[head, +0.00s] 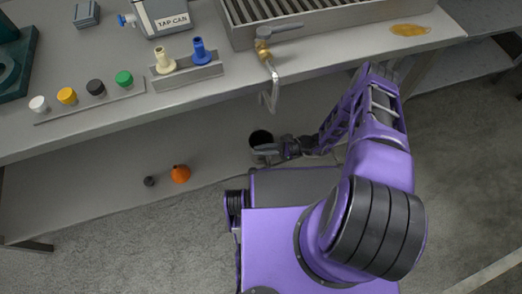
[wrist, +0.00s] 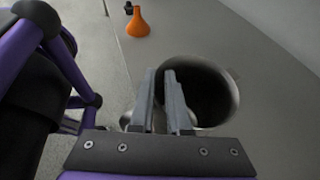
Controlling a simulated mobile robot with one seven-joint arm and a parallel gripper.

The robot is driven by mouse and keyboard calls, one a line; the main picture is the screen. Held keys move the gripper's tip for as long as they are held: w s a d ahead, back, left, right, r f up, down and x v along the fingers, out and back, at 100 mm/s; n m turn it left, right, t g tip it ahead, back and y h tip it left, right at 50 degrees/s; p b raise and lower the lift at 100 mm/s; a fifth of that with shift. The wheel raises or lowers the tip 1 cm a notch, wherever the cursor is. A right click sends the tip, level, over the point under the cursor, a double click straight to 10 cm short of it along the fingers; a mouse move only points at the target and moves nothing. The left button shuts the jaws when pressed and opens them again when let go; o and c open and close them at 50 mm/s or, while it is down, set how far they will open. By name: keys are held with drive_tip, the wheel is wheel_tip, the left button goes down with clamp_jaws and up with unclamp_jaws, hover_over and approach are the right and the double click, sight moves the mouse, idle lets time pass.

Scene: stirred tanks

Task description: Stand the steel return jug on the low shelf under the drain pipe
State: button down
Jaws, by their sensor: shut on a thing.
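The steel return jug (head: 261,150) is below the bench edge in the head view, upright, with its dark round mouth facing up. It also shows in the wrist view (wrist: 207,93), just right of the fingers. My gripper (head: 279,148) is at the jug's right side in the head view. Its fingers (wrist: 168,90) are closed at the jug's side; the gripped part, perhaps a handle, is hidden. The drain pipe (head: 270,90) hangs from a brass valve above the jug. The low shelf (head: 105,160) lies beneath; I cannot tell whether the jug's base touches it.
An orange funnel-shaped thing (head: 181,174) and a small dark object (head: 149,181) sit left on the low shelf, which is clear between them and the jug.

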drive_tip(key=c, duration=0.9)
unclamp_jaws()
drive_tip(key=shift+o, duration=0.2)
drive_tip(key=v, duration=1.2)
drive_tip(key=shift+p, duration=0.4)
drive_tip(key=shift+w, duration=0.1)
